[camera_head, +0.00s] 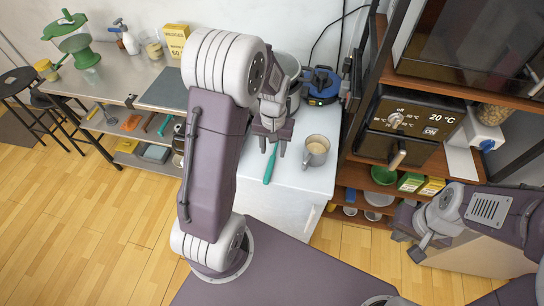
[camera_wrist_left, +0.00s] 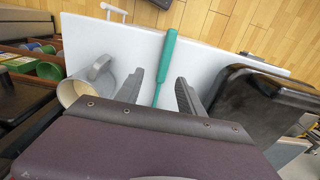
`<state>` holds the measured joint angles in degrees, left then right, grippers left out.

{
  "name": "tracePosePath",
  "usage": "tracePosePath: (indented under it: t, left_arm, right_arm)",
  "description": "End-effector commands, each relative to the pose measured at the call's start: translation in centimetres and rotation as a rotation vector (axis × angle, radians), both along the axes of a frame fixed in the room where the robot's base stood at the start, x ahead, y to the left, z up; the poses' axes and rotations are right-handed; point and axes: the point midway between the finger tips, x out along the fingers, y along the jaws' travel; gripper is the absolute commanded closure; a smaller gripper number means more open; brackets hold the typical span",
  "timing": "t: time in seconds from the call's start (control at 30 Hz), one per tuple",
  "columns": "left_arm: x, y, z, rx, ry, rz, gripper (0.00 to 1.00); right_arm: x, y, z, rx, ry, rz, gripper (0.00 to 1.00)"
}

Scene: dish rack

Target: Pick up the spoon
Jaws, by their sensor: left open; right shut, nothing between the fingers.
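A teal handle, seemingly the spoon's (camera_head: 270,166), lies on the white counter (camera_head: 306,181), its other end hidden by my left gripper. My left gripper (camera_head: 272,149) is open above it, pointing down. In the left wrist view the teal handle (camera_wrist_left: 166,60) runs between the two fingers, nearer the right one, and passes out of sight behind the gripper body. I cannot tell how high the fingers are above the counter. My right gripper (camera_head: 412,241) is shut and empty, at the right, away from the counter.
A grey mug (camera_head: 316,152) stands just right of the left gripper; it also shows in the left wrist view (camera_wrist_left: 86,86). A dark container (camera_wrist_left: 245,105) lies right of the fingers there. An oven (camera_head: 408,122) on a shelf unit stands at the right.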

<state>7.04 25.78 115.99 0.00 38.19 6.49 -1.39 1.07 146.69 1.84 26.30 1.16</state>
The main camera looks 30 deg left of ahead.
Motion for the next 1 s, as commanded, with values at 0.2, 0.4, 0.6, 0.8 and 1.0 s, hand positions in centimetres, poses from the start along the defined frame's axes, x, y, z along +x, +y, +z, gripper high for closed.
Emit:
tracePosePath:
  t: [0.2, 0.4, 0.6, 0.8, 1.0]
  left_arm:
    - [-0.1, 0.1, -3.3, -0.001, 0.003, 0.0, 0.55]
    - [-0.2, 0.2, -4.3, -0.001, 0.004, 0.001, 0.55]
    - [-0.4, 0.4, -7.9, 0.0, 0.005, 0.0, 0.55]
    - [-0.2, 0.4, -8.7, 0.0, 0.0, 0.0, 0.55]
    - [-0.2, 0.4, -8.7, 0.0, 0.0, 0.0, 0.82]
  right_arm:
    - [0.0, 0.0, 0.0, 0.0, 0.0, 0.0, 1.0]
    - [0.0, 0.0, 0.1, 0.0, 0.0, 0.0, 1.0]
    - [0.0, 0.0, 0.3, 0.0, 0.0, 0.0, 1.0]
    - [0.0, 0.0, 0.3, 0.0, 0.0, 0.0, 1.0]
    - [0.0, 0.0, 0.3, 0.0, 0.0, 0.0, 1.0]
